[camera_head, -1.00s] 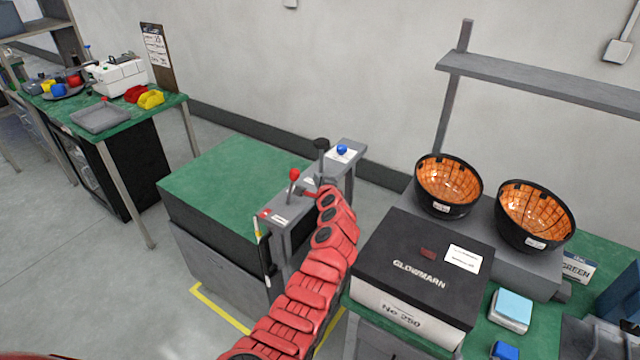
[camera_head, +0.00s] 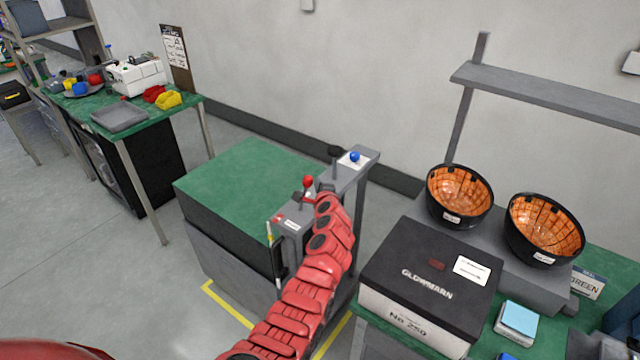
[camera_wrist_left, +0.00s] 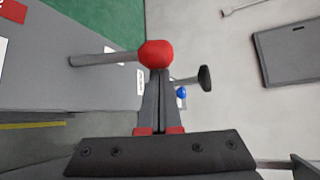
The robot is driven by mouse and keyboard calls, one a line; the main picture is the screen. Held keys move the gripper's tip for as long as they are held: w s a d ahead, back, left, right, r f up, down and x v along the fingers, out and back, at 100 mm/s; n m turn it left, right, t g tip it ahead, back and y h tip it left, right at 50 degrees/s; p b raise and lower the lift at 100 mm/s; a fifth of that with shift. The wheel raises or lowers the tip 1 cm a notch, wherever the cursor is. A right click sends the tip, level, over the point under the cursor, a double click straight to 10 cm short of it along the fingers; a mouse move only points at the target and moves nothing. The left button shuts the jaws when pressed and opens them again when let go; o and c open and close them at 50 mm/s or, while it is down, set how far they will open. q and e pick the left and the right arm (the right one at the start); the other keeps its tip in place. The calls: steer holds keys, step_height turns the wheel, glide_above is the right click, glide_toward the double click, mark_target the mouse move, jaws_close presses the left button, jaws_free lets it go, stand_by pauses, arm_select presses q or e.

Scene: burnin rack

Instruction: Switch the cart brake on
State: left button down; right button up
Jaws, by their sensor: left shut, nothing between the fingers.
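The cart (camera_head: 235,255) has a green top and a grey control panel (camera_head: 355,180) along its right side. A lever with a red knob (camera_head: 308,182) stands on the near part of the panel, beside a small label (camera_head: 292,223). A lever with a black knob (camera_head: 335,151) and a blue knob (camera_head: 355,157) are farther back. My left gripper (camera_head: 316,192) is at the red-knobbed lever, partly hidden by its own wrist. In the left wrist view its fingers (camera_wrist_left: 158,75) are shut and empty, with the red knob (camera_wrist_left: 155,53) right at their tips; I cannot tell whether they touch.
A black box (camera_head: 430,275) and two orange-lined bowls (camera_head: 460,195) are on the bench right of my left arm. Another green table (camera_head: 135,125) with trays stands at the back left. Yellow floor lines (camera_head: 228,305) border the cart. Open floor lies to the left.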

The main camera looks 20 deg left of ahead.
arm_select(q)
steer(key=shift+s+a+r+b, duration=0.1)
steer(key=shift+s+b, duration=0.15)
steer(key=shift+b, duration=0.4)
steer(key=shift+s+a+r+n+t+b, duration=0.1)
steer(key=shift+s+n+t+b, duration=0.3)
steer(key=shift+b, duration=0.4)
steer(key=s+a+n+t+y+b, duration=0.1)
steer(key=s+n+t+b, duration=0.1)
steer(key=b, duration=0.8)
steer(key=s+n+t+y+b, duration=0.1)
steer(key=s+n+t+b, duration=0.1)
steer(key=b, duration=0.8)
steer(key=s+a+n+t+y+b, duration=0.1)
steer(key=s+n+y+b, duration=0.1)
steer(key=b, duration=0.8)
steer(key=shift+s+a+n+t+b, duration=0.4)
steer(key=shift+s+n, duration=0.2)
steer(key=shift+n, duration=0.2)
steer(key=shift+s+r+n+y+b, duration=0.1)
steer(key=shift+s+n+y+b, duration=0.2)
steer(key=shift+b, duration=0.45)
steer(key=shift+w+r, duration=0.15)
